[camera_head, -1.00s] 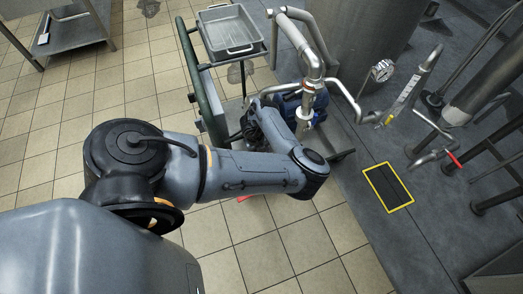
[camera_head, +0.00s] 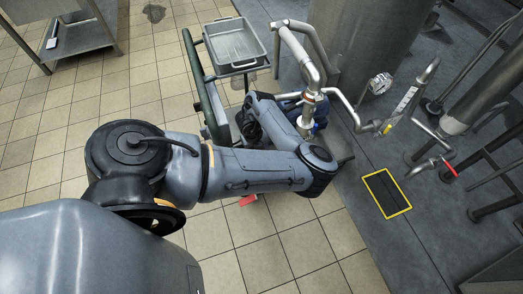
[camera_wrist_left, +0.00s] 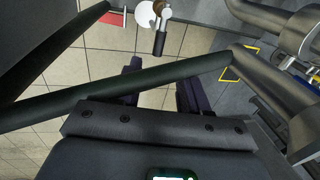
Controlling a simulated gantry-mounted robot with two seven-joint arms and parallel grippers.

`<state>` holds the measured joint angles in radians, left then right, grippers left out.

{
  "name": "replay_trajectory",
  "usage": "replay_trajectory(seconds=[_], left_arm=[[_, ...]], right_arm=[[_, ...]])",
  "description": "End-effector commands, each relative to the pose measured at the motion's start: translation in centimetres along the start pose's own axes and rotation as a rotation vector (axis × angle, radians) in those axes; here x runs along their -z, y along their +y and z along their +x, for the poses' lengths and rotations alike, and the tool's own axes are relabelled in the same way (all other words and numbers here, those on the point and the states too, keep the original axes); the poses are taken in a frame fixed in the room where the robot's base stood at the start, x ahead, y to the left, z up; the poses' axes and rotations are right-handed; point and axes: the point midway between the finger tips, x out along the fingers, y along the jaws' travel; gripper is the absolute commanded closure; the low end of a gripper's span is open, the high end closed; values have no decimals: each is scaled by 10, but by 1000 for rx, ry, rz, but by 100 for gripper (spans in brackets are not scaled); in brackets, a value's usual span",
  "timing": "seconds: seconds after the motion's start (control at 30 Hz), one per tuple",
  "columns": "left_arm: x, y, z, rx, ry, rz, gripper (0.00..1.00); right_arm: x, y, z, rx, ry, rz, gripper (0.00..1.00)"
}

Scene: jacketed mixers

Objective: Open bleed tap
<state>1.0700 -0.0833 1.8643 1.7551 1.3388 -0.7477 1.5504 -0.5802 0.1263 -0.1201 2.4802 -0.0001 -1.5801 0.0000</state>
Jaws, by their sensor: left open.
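My left gripper (camera_wrist_left: 160,92) is open and empty in the left wrist view, its two dark fingers apart. A dark bar crosses the view close to the gripper. Beyond the fingers are a white round part with a short metal cylinder (camera_wrist_left: 160,42) and a red piece (camera_wrist_left: 112,17); I cannot tell whether these form the bleed tap. In the head view my arm hides the gripper's fingertips. A small red piece (camera_head: 248,200) shows just below my arm. A red-handled valve (camera_head: 450,168) sits on pipework at the right, well away from my arm.
A cart with a green rail (camera_head: 207,95) and a metal tray (camera_head: 235,45) stands behind my arm. Pipes (camera_head: 313,75), a gauge (camera_head: 380,83) and a tank (camera_head: 365,35) are to its right. A yellow-framed floor plate (camera_head: 387,192) lies at right. Tiled floor (camera_head: 300,245) is clear in front.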

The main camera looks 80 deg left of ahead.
Motion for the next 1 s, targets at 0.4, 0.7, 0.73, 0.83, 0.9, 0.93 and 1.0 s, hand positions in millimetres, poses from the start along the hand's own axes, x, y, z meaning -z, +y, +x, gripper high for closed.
replay_trajectory(seconds=[0.4, 0.7, 0.73, 0.83, 0.9, 0.93, 1.0], left_arm=[[0, 0, -20, 0, 0, 0, 56], [0, 0, -20, 0, 0, 0, 56], [0, 0, -21, 0, 0, 0, 56], [0, -2, -29, 0, 0, 0, 56], [0, -4, -40, 0, 0, 0, 56], [0, -5, -46, 1, 0, 0, 56], [0, -9, -64, 1, 0, 0, 56]], right_arm=[[3, -1, -9, 4, 1, 5, 100], [4, -2, -10, 7, 1, 9, 100], [4, -2, -10, 8, 1, 9, 100], [6, -2, -18, 7, 0, 9, 100], [9, -1, -28, 7, -1, 9, 100], [11, -1, -34, 7, -1, 9, 100], [17, 0, -51, 7, -1, 9, 100]])
